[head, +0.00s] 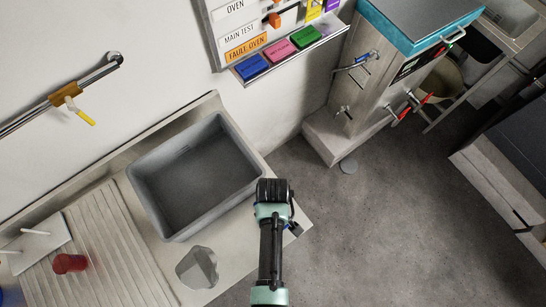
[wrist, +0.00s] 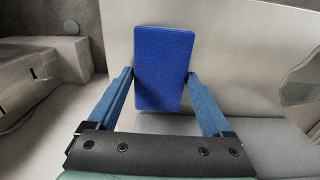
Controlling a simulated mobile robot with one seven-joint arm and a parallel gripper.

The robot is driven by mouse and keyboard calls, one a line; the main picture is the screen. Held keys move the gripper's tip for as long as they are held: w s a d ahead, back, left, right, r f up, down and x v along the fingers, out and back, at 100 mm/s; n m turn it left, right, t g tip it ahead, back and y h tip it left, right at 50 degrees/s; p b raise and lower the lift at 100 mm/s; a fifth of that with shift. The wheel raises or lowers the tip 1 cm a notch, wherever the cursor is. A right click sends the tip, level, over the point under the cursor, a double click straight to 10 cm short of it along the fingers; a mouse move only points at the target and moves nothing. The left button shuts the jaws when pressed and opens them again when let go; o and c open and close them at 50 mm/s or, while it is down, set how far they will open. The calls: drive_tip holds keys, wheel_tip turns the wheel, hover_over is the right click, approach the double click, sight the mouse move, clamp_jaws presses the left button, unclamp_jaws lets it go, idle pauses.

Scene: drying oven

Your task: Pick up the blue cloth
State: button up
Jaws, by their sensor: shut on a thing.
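The blue cloth (wrist: 163,65) is a flat, block-like blue rectangle. In the wrist view it sits between the two blue fingers of my gripper (wrist: 160,76), which are shut on its sides. The cloth's far end extends beyond the fingertips. In the head view my gripper (head: 293,229) is mostly hidden by my arm, near the right edge of the sink counter (head: 240,248). I cannot make out the held cloth in that view.
A grey basin (head: 192,168) is left of my arm. A grey faceted object (head: 197,267) and a red cup (head: 70,263) are on the counter. Blue (head: 252,67), pink (head: 279,50) and green (head: 307,35) blocks sit on the wall board's ledge. Open floor (head: 400,200) lies right.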

drive_tip(key=shift+r, duration=0.1)
wheel_tip(320, 180, up, 10)
idle(0.6)
